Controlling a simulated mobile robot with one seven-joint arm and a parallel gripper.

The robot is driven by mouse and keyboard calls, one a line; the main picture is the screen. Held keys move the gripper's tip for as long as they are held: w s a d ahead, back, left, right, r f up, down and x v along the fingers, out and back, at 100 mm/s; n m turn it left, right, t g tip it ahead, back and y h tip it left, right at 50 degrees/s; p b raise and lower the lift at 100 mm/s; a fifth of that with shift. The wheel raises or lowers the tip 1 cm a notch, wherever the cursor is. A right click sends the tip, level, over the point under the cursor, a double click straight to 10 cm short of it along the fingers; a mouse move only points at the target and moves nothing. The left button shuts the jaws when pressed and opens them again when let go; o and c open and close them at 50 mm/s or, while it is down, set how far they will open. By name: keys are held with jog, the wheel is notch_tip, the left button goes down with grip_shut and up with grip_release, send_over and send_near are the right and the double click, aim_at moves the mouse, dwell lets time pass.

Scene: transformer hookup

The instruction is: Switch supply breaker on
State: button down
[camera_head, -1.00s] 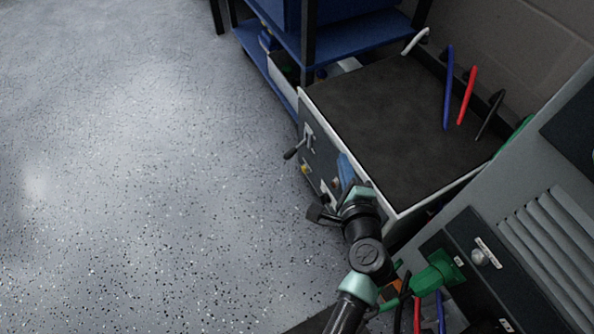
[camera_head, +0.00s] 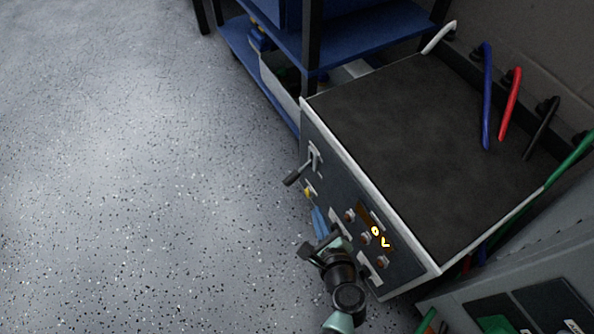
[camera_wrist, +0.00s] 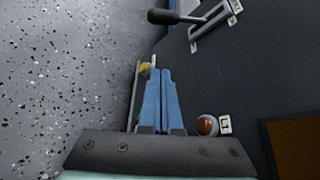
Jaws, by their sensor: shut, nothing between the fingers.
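The supply breaker appears to be the lever switch on the dark front panel of the cabinet. Its black handle (camera_head: 292,178) sticks out left and down from a light slotted plate (camera_head: 314,158). I cannot tell its on or off position. In the wrist view the handle (camera_wrist: 175,17) is at the top, beside the slot plate (camera_wrist: 215,17). My gripper (camera_head: 318,212) has blue fingers, shut and empty, in front of the panel below the lever. In the wrist view the fingertips (camera_wrist: 158,72) point toward the lever, apart from it, with a small yellow part (camera_wrist: 146,68) near them.
A yellow display (camera_head: 378,236) reads 0 V, among reddish lamps (camera_head: 350,216). Blue, red, black and green cables rise behind the dark cabinet top (camera_head: 400,130). A blue shelf (camera_head: 350,50) stands behind. A grey cabinet (camera_head: 530,270) is at lower right. Speckled floor is clear at left.

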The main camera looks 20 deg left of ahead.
aim_at(299, 172)
jog(key=shift+w, duration=0.1)
dwell(0.3)
jog(key=b+x, duration=0.7)
jog(key=x, duration=0.3)
jog(key=a+r+p, duration=0.1)
jog(key=s+a+r+p, duration=0.1)
jog(key=r, duration=0.1)
jog(key=shift+s+a+r, duration=0.1)
jog(key=shift+s+r, duration=0.05)
jog(key=shift+s, duration=0.1)
jog(key=shift+r, duration=0.1)
jog(key=shift+s+r+g+p, duration=0.15)
jog(key=shift+g+p, duration=0.15)
jog(key=shift+p, duration=0.4)
